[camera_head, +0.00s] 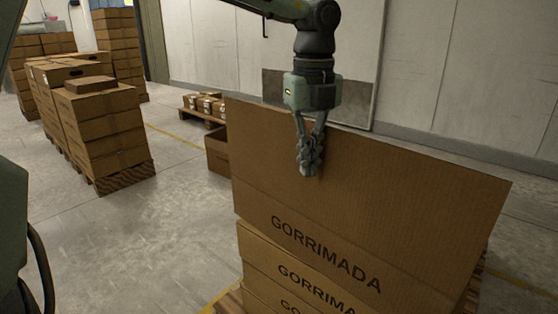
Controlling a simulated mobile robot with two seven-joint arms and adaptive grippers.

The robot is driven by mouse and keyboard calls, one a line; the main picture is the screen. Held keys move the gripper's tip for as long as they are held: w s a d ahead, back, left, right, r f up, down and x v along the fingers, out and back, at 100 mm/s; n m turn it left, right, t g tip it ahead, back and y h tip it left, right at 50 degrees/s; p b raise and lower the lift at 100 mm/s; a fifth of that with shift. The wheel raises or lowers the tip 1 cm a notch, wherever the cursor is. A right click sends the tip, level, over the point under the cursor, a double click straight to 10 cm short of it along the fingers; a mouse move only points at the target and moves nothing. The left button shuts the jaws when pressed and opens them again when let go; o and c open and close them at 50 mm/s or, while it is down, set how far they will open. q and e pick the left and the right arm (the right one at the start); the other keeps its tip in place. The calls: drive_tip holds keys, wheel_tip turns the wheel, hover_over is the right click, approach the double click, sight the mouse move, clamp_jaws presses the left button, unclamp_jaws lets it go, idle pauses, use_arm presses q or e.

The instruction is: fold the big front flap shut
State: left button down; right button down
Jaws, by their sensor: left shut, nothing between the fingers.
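The big front flap (390,195) is a wide brown cardboard panel standing raised on the top box (300,232) of a stack in the right half of the head view. The box front below it carries the print GORRIMADA. My left gripper (309,172) points down in front of the flap's near face, close to its upper left part. Its fingers are shut with nothing between them. I cannot tell whether they touch the cardboard. The raised flap hides the inside of the box. My right gripper is out of view.
More GORRIMADA boxes (285,277) are stacked below. Pallets of brown cartons (107,130) stand at the left, and a low pallet with small packs (205,105) stands behind the stack. A pale wall (440,70) closes the back.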

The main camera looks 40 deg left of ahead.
use_arm(q)
drive_tip(key=shift+w+d+r, duration=0.1)
drive_tip(key=shift+w+r, duration=0.05)
drive_tip(key=shift+w, duration=0.3)
drive_tip(key=shift+w+d+r, duration=0.1)
drive_tip(key=shift+w+r, duration=0.05)
drive_tip(key=shift+w, duration=0.3)
drive_tip(key=w, duration=0.1)
drive_tip(key=w+p, duration=0.1)
drive_tip(key=w+f, duration=0.1)
drive_tip(key=shift+w+d+p, duration=0.3)
drive_tip(key=shift+w+p, duration=0.05)
drive_tip(key=w, duration=0.1)
drive_tip(key=w+p, duration=0.1)
drive_tip(key=w+f, duration=0.1)
drive_tip(key=shift+w+d+f+p, duration=0.1)
drive_tip(key=shift+w+d+p, duration=0.2)
drive_tip(key=shift+p, duration=0.05)
